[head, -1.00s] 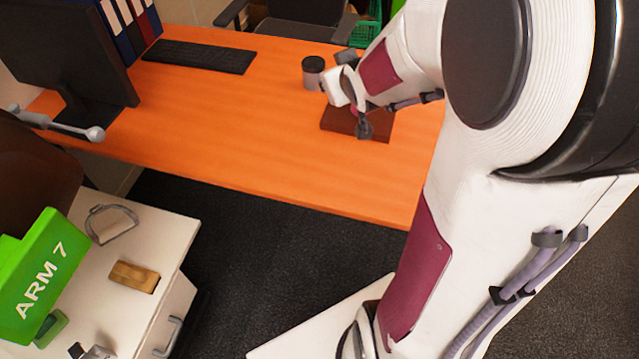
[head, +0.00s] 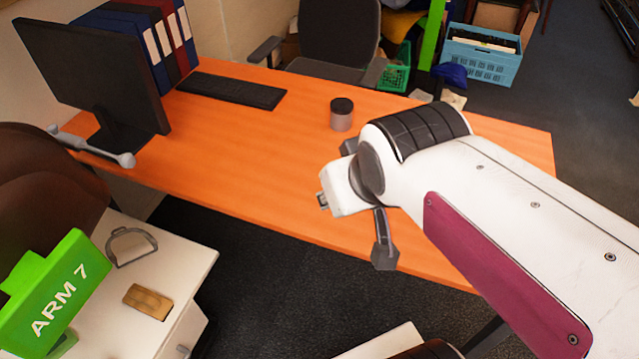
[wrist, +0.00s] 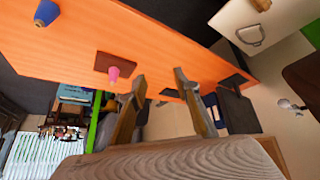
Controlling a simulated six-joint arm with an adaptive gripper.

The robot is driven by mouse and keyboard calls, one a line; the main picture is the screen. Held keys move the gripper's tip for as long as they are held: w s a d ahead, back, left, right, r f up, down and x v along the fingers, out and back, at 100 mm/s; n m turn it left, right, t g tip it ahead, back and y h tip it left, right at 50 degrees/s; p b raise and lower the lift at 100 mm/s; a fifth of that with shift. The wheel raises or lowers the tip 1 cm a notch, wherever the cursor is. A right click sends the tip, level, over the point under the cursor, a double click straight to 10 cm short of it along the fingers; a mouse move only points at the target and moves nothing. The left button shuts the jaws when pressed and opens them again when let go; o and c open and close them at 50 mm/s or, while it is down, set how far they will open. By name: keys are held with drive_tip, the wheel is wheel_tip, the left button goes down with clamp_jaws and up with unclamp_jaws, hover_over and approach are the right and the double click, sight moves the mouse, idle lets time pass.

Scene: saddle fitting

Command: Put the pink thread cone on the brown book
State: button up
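The pink thread cone (wrist: 113,74) shows in the wrist view, which is turned so that the table top lies above. Its base appears to rest on the brown book (wrist: 103,60), near one long edge, and it looks upright. My gripper (wrist: 158,86) has its two fingers spread with nothing between them, apart from the cone and the book. In the head view my wrist and a dark finger (head: 384,255) are over the front edge of the table. My arm hides the cone and the book there.
The orange table (head: 250,170) is largely clear. A dark-lidded jar (head: 341,118), a keyboard (head: 232,91) and a monitor (head: 95,75) stand on it. A blue object (wrist: 46,13) is in the wrist view's top left corner. A white cabinet (head: 190,270) is at front left.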

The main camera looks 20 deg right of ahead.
drive_tip(key=s+a+g+y, duration=0.1)
drive_tip(key=s+a, duration=0.2)
drive_tip(key=s, duration=0.3)
